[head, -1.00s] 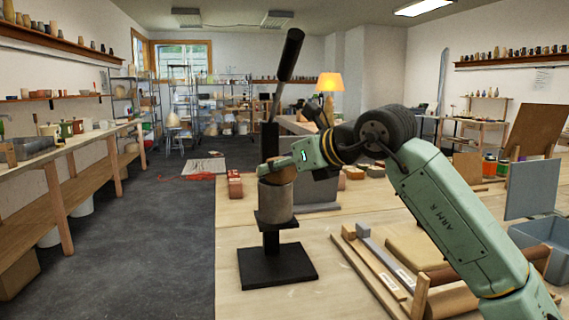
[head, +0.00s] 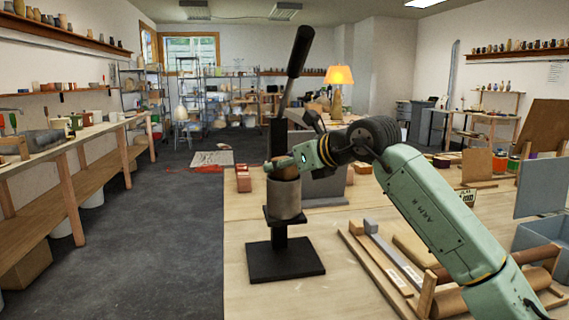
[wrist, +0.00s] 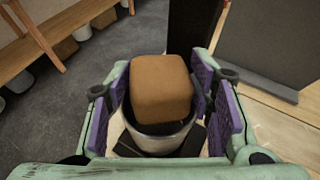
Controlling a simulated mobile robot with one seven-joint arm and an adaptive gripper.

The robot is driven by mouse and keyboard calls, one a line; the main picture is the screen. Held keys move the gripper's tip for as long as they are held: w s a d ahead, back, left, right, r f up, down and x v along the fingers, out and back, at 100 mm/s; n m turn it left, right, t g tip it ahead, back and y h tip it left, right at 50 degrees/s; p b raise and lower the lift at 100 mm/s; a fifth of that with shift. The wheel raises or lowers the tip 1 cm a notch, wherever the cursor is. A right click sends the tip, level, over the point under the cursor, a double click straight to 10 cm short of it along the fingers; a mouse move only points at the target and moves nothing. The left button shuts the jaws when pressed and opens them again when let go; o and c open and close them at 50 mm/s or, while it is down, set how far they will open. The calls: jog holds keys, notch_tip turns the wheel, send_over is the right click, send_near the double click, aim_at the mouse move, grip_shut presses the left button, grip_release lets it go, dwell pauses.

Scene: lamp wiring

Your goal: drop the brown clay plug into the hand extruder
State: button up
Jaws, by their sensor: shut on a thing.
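The brown clay plug (wrist: 160,88) is a rounded block between the purple pads of my gripper (wrist: 162,100) in the wrist view. My gripper is shut on it. In the head view my gripper (head: 280,164) is at the top of the hand extruder. The hand extruder has a grey metal barrel (head: 286,199) on a black stand with a raised lever. In the wrist view the barrel's rim (wrist: 160,148) shows below the plug. The plug overlaps the barrel mouth there and hides much of it. I cannot tell how far the plug's lower end is from the mouth.
The extruder's black post and raised lever (head: 300,52) stand close behind my gripper. A grey panel (head: 325,188) stands behind on the right. Wooden strips and rollers (head: 500,275) lie on the table at front right. The floor (head: 150,230) at left is clear.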

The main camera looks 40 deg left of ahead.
jog(key=shift+f, duration=0.15)
jog(key=o, duration=1.3)
jog(key=shift+s, duration=0.1)
jog(key=shift+o, duration=1.4)
jog(key=shift+f, duration=0.1)
jog(key=shift+d, duration=0.1)
jog(key=v, duration=1.2)
